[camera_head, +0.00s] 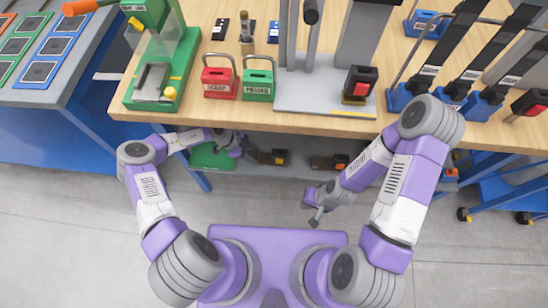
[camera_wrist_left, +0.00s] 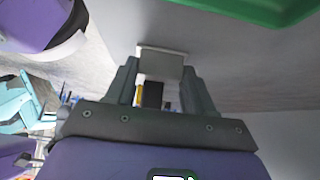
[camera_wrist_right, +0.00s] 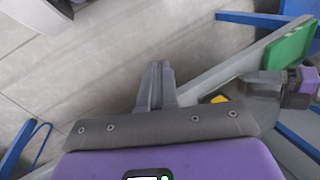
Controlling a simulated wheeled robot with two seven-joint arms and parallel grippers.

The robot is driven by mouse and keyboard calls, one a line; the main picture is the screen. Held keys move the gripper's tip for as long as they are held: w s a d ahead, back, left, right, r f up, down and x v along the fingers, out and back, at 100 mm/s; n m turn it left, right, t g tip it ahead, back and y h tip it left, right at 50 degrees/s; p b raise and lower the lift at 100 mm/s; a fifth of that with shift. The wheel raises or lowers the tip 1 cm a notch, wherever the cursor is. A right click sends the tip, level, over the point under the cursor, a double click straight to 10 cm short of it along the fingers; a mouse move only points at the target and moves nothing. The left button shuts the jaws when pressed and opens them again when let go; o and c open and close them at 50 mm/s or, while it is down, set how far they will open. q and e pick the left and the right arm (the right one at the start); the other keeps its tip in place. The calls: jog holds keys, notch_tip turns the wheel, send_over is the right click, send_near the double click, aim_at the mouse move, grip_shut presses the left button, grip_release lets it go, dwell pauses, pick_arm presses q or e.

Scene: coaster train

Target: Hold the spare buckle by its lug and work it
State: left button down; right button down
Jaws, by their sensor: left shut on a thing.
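My left gripper (camera_head: 250,151) reaches in under the bench's front edge. It is shut on the spare buckle (camera_head: 272,157), a dark body with an orange-yellow end. In the left wrist view the fingers (camera_wrist_left: 160,85) stand either side of a light grey plate (camera_wrist_left: 161,65), with black and yellow parts of the buckle (camera_wrist_left: 152,95) behind it. A yellow bit of the buckle (camera_wrist_right: 218,99) shows beside the left gripper in the right wrist view. My right gripper (camera_head: 317,215) is in front of the bench, apart from the buckle; its fingers (camera_wrist_right: 158,85) are together and empty.
A green tray (camera_head: 210,157) lies under the bench, left of the buckle. Another dark buckle with a red button (camera_head: 338,162) is to the right. On the bench top (camera_head: 300,122) stand red and green padlocks, a green press and several belts. The floor in front is clear.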

aim_at(279, 161)
jog(key=w+d+f+m+t+h, duration=0.1)
jog(key=w+d+f+m, duration=0.15)
jog(key=d+f, duration=0.45)
jog(key=w+d+f+m+t+h, duration=0.1)
jog(key=w+d+f, duration=0.15)
jog(key=d, duration=0.75)
jog(key=a+f+m+t+y, duration=0.2)
jog(key=a+t+y, duration=0.1)
jog(key=a, duration=1)
jog(key=a+r+m+t+y, duration=0.1)
jog(key=a+r+m+t, duration=0.1)
jog(key=a, duration=0.5)
jog(key=a+r+m+t+y, duration=0.1)
jog(key=a+r+m+t, duration=0.1)
jog(key=a, duration=0.5)
jog(key=shift+s+r+m+t+y, duration=0.15)
jog(key=shift+r+m+t+y, duration=0.2)
jog(key=shift+r+m, duration=0.6)
jog(key=shift+a+f, duration=0.1)
jog(key=shift+w, duration=4.4)
